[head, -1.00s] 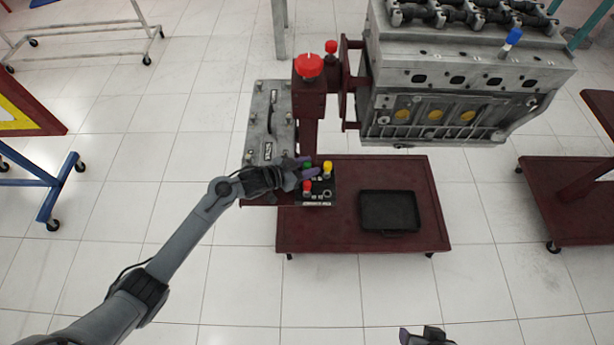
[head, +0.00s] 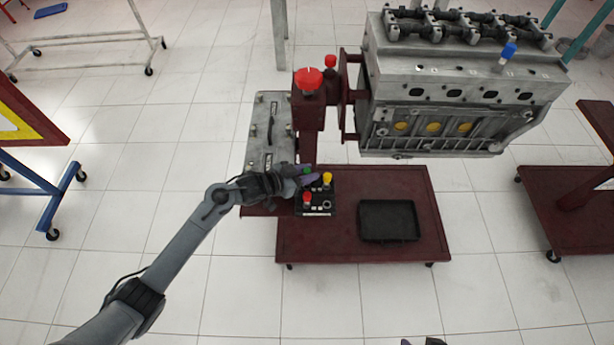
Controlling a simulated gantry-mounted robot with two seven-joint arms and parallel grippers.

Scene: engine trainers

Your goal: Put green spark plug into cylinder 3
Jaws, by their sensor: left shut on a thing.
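The green spark plug (head: 306,170) shows as a small green top between the fingers of my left gripper (head: 308,179). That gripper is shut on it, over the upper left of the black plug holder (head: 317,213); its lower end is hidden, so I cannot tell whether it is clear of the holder. The grey engine (head: 465,80) hangs on its stand at the upper right. A blue plug (head: 507,53) stands upright in its top. The number of its cylinder is not readable. My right gripper (head: 422,341) barely shows at the bottom edge; its fingers cannot be made out.
A red plug (head: 307,199) and a yellow plug (head: 327,179) stand in the holder. A black tray (head: 389,220) lies on the dark red cart (head: 345,251). The red-knobbed stand post (head: 309,110) rises between my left gripper and the engine.

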